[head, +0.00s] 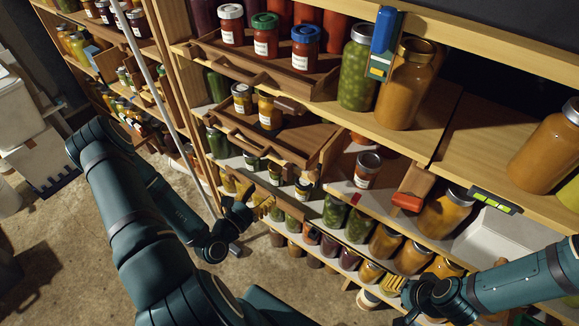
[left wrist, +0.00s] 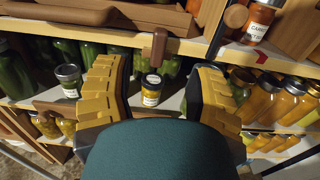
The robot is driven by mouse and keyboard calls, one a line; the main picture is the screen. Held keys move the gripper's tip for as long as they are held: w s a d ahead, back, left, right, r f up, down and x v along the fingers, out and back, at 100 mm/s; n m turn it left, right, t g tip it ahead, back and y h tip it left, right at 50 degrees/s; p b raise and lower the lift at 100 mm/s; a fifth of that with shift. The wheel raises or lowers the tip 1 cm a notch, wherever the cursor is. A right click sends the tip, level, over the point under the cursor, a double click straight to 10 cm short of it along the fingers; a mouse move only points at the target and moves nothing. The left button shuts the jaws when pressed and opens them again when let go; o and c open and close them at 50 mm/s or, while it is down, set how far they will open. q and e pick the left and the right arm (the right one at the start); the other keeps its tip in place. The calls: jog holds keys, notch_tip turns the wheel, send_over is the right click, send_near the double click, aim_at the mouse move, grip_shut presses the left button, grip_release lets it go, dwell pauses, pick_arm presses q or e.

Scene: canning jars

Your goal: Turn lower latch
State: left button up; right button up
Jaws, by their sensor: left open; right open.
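A brown wooden latch piece (left wrist: 153,48) hangs upright from a shelf edge in the left wrist view, between and beyond the fingers of my left gripper (left wrist: 160,70). It looks apart from both fingers. In the head view my left gripper (head: 253,199) is open and empty in front of the lower shelves, and the latch is hard to pick out there. My right gripper (head: 396,285) is open at the lower right, near the bottom row of jars; its fingers are partly hidden.
Wooden drawers (head: 268,135) holding jars jut out above my left gripper. The floor (head: 60,240) at left is partly clear.

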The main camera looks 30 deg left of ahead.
aim_at(285, 169)
pick_arm(q)
jog(key=w, duration=0.8)
jog(key=w+d, duration=0.1)
jog(key=w, duration=0.3)
jog(key=shift+w+b, duration=0.3)
grip_shut()
